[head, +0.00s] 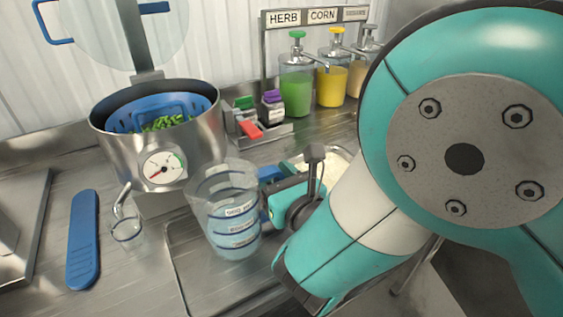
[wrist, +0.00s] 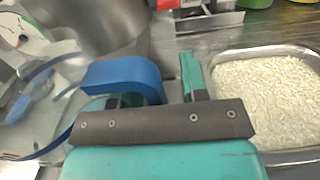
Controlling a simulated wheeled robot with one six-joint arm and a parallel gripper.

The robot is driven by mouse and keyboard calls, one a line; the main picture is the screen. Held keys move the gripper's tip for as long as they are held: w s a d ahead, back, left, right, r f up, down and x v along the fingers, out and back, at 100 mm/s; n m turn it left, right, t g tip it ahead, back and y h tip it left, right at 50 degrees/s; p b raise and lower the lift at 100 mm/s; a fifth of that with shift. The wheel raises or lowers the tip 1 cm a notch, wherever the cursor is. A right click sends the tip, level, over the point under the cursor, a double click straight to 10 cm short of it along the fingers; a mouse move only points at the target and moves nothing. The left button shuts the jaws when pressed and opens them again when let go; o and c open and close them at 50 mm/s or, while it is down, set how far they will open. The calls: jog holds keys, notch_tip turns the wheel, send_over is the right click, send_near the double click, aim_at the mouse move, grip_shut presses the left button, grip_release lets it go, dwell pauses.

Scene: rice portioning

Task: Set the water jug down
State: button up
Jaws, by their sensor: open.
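The clear water jug (head: 228,212) has printed bands on its wall and looks upright over the steel counter, right of the pot. Whether its base touches the surface is hard to tell. Its blue handle (wrist: 125,72) shows in the wrist view, with the clear jug body (wrist: 45,110) blurred at the left. My gripper (wrist: 155,84) is open at the handle, with one finger right of it and the other partly hidden by it. In the head view my gripper (head: 272,193) is right beside the jug, partly hidden by the jug and my arm.
A steel pot (head: 190,150) with a dial and a blue basket of green beans stands behind left. A tray of rice (wrist: 265,55) is close on the right. Sauce dispensers (head: 297,90) stand behind.

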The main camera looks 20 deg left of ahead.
jog(key=shift+s+a, duration=0.1)
jog(key=shift+a, duration=0.05)
grip_shut()
jog(key=shift+r, duration=0.1)
notch_tip(320, 180, up, 18)
jog(key=p, duration=1.1)
jog(key=shift+f, duration=0.2)
dwell(0.4)
